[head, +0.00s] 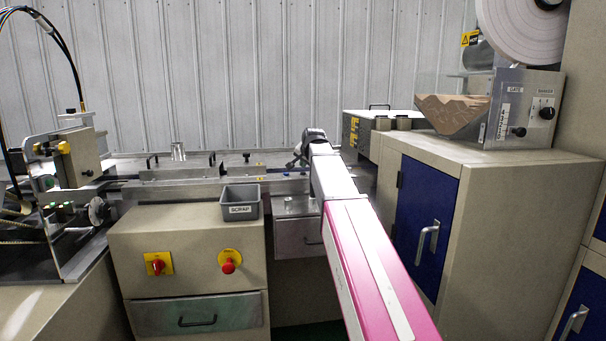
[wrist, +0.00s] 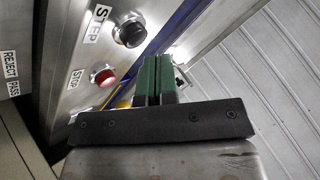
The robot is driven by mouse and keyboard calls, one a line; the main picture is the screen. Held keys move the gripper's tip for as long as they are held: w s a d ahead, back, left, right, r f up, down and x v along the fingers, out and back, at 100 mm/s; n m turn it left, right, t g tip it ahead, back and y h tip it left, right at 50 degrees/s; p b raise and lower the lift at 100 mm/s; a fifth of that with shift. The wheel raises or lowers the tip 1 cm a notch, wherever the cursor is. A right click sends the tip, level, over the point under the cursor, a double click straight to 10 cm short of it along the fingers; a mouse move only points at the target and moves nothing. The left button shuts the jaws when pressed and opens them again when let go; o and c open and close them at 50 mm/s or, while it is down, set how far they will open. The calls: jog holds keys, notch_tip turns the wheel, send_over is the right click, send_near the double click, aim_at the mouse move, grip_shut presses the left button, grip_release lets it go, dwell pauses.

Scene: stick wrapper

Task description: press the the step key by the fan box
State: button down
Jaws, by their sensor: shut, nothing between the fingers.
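The step key is a round black button (wrist: 130,30) in a metal collar, on a light panel at the top of the wrist view, beside a "STEP" label (wrist: 96,22). My gripper (wrist: 154,62) is shut and empty, its two green fingers side by side. In the picture, the fingertips lie just below and right of the black button; a gap shows between them. In the head view, my pink and white arm reaches away toward the machine, and its far end hides the gripper and the key. The fan box is not clearly identifiable.
A red button (wrist: 104,77) with a "STOP" label sits on the same panel, left of my fingers. A grey scrap bin (head: 241,204) stands on the cabinet left of my arm. A beige cabinet with a blue door (head: 424,222) stands close on the right.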

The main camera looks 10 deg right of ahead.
jog(key=shift+f, duration=0.15)
jog(key=shift+f, duration=0.25)
jog(key=shift+f, duration=0.45)
dwell(0.6)
jog(key=shift+r, duration=0.15)
dwell(0.3)
jog(key=shift+r, duration=0.75)
jog(key=shift+r, duration=0.1)
jog(key=shift+r, duration=2.4)
